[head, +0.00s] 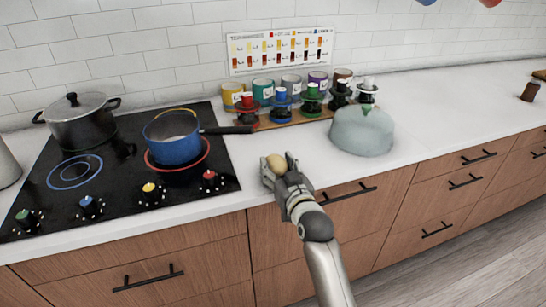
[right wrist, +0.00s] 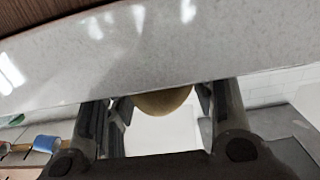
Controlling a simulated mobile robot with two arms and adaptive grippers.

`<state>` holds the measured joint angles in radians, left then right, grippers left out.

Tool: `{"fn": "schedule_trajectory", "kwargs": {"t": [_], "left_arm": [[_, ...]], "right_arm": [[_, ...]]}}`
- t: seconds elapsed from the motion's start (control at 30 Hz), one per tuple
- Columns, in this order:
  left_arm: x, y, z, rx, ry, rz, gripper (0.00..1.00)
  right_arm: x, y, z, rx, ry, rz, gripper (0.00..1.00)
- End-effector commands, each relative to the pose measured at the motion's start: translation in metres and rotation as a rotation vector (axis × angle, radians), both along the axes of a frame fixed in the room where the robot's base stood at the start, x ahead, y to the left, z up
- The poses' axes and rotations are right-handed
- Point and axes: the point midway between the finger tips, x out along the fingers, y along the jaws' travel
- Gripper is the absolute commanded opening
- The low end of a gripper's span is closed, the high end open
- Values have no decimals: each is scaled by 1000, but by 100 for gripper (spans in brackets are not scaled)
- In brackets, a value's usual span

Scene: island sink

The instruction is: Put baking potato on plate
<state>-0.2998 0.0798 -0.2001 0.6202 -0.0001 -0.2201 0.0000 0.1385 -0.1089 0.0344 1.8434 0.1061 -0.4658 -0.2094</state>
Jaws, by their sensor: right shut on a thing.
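The baking potato (head: 276,164) is a small tan oval. My right gripper (head: 280,168) is shut on it at the front edge of the counter, to the right of the stove, in the head view. The right wrist view shows the potato (right wrist: 163,102) between the two dark fingers, its lower part in sight. I cannot tell whether it touches the counter. I cannot make out a plate in either view. My left gripper is not in view.
A blue pot (head: 172,141) and a lidded pot (head: 78,121) stand on the black stove (head: 118,174). Several jars and bottles stand along the wall. A pale blue-grey rounded object (head: 362,131) stands right of the gripper.

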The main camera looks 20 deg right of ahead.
Motion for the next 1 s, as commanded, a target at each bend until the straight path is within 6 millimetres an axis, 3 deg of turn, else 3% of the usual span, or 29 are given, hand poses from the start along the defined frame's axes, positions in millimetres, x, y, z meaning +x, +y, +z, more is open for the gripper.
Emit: {"fn": "schedule_trajectory", "kwargs": {"t": [0.23,0.37,0.8,0.83,1.0], "left_arm": [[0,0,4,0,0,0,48],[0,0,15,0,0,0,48],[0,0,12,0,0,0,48],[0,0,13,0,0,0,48],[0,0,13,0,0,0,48]], "right_arm": [[33,1,4,0,-2,0,17],[38,1,5,-1,-1,0,17],[39,1,-2,-1,-1,0,17],[39,1,-2,-1,1,0,55],[39,1,-1,-1,1,0,73]]}}
